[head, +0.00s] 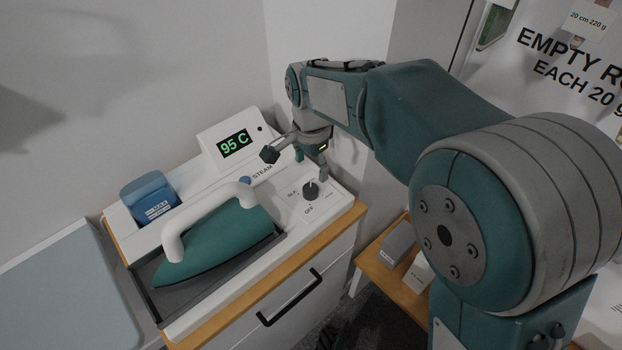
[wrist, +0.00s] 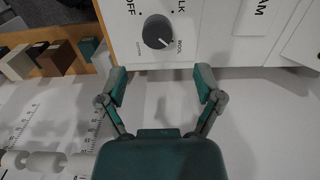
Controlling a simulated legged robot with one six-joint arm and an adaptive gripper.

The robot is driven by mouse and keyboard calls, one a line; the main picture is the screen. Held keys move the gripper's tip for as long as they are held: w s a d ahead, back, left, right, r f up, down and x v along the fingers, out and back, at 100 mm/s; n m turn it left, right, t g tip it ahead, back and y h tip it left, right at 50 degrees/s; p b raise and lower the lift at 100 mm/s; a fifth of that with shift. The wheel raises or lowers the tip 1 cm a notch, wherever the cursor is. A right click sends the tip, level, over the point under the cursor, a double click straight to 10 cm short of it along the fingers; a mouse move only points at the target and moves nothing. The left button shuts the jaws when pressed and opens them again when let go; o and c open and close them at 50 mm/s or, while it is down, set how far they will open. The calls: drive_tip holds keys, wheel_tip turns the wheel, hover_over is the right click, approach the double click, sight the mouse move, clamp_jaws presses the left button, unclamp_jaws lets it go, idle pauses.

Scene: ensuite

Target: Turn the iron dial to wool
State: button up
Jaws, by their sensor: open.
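The iron dial (head: 311,191) is a dark round knob on the white panel of the ironing station. In the wrist view the dial (wrist: 157,32) has OFF and partly cut-off LK lettering above it, WOOL at lower right and small, blurred lettering at lower left. Its short white mark points to the lower right, toward WOOL; exact alignment is hard to tell. My gripper (head: 312,166) is open and empty, just behind the dial in the head view. In the wrist view its fingers (wrist: 160,83) are spread wide, below and apart from the dial.
The teal iron (head: 220,245) with white handle rests in its tray left of the dial. A display (head: 235,145) reads 95 C. A blue tank (head: 150,199) stands at the left. A wall stands close behind my gripper.

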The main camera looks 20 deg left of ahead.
sight(311, 186)
drive_tip(key=shift+a+r, duration=0.1)
drive_tip(key=shift+r, duration=2.55)
